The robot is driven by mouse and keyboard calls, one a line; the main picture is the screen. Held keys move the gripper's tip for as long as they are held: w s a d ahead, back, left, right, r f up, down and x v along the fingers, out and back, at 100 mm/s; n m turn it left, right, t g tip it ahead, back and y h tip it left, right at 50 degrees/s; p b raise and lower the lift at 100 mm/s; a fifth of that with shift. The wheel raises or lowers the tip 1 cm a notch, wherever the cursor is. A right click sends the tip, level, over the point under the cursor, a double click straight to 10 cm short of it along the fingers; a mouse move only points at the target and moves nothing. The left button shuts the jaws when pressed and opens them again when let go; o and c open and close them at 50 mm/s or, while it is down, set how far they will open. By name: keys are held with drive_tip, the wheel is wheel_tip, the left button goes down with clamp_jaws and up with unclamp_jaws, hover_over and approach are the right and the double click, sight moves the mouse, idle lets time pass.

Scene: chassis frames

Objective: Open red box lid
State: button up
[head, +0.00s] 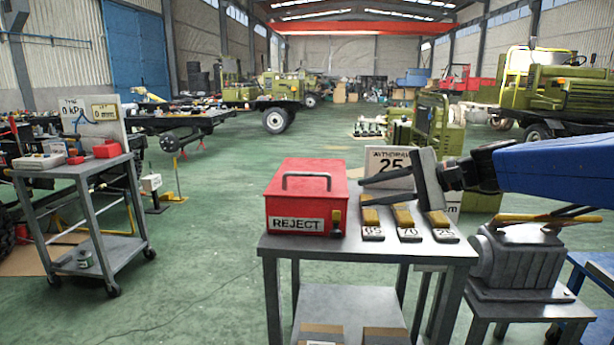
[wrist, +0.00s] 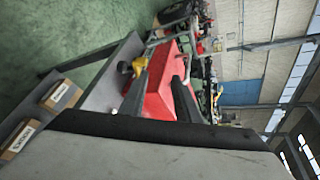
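The red box (head: 300,192) stands on the grey cart with its lid (head: 311,175) shut. A grey arched handle (head: 306,182) is on the lid, and a REJECT label (head: 297,225) and a small yellow latch (head: 337,217) are on the front. My gripper (head: 361,192) is just right of the box, with its two dark fingers apart and nothing between them. In the wrist view, the red box (wrist: 160,98) shows beyond and between the fingers of my gripper (wrist: 161,76). The yellow latch (wrist: 138,66) shows near one fingertip. I cannot tell whether any finger touches the box.
Several yellow-topped blocks (head: 404,216) with number labels lie on the cart top (head: 335,243) right of the box. A white sign (head: 388,160) stands behind them. A grey machine (head: 520,255) is at right, another cart (head: 80,170) at left.

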drive_tip(key=m+y, duration=0.1)
drive_tip(key=y, duration=0.1)
approach(312, 175)
drive_tip(key=shift+t, duration=0.3)
drive_tip(key=x, duration=1.1)
drive_tip(key=shift+a+f, duration=0.15)
drive_tip(key=shift+a, duration=0.15)
clamp_jaws()
